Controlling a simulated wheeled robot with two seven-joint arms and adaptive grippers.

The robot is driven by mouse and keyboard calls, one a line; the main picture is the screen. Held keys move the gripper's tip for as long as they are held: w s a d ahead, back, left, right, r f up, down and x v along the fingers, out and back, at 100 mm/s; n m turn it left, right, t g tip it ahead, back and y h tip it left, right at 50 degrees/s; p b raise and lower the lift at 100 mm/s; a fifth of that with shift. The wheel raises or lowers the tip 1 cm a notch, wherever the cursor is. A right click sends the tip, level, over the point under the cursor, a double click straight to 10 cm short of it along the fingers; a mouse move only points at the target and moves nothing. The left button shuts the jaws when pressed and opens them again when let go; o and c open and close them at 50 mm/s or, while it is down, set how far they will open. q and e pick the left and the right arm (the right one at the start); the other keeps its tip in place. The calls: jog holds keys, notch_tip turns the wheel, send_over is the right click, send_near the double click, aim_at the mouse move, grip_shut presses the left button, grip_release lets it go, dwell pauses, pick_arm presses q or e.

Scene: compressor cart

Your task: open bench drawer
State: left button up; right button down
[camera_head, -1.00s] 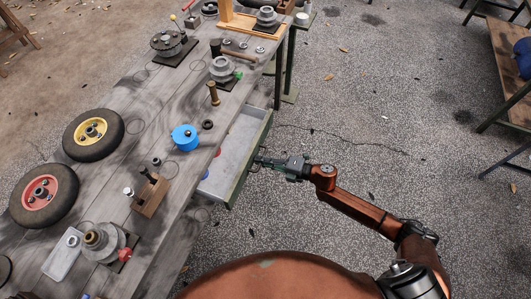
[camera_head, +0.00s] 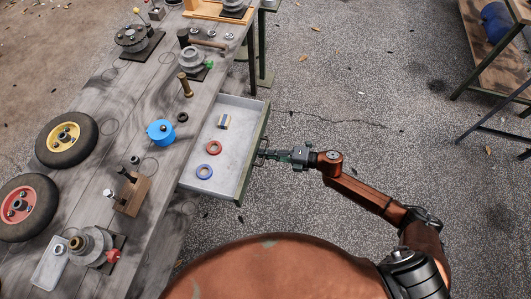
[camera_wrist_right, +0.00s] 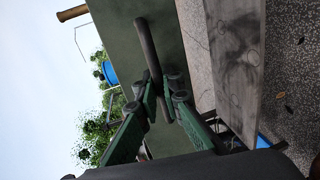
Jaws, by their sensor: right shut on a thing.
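The bench drawer (camera_head: 246,180) is pulled well out from the side of the grey wooden bench (camera_head: 120,95). Its pale inside holds a red ring (camera_head: 214,148), a blue ring (camera_head: 204,171) and a small blue and tan block (camera_head: 224,121). My right gripper (camera_head: 266,154) is at the outer face of the drawer front, shut on the drawer handle. In the right wrist view the handle (camera_wrist_right: 147,48) is a dark bar on the green drawer front (camera_wrist_right: 115,20), and it passes between the green fingers (camera_wrist_right: 160,92). My left gripper is out of view.
On the bench stand a blue round part (camera_head: 160,132), a yellow-hubbed wheel (camera_head: 66,139), a red-hubbed wheel (camera_head: 22,204) and several metal parts. Speckled floor right of the drawer is clear. Another table (camera_head: 485,65) stands at the upper right.

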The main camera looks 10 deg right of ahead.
jog(key=c, duration=2.4)
grip_release()
jog(key=shift+s, duration=0.1)
jog(key=shift+o, duration=0.3)
jog(key=shift+d, duration=0.15)
jog(key=v, duration=1.1)
jog(key=shift+s+d, duration=0.25)
jog(key=shift+d, duration=0.05)
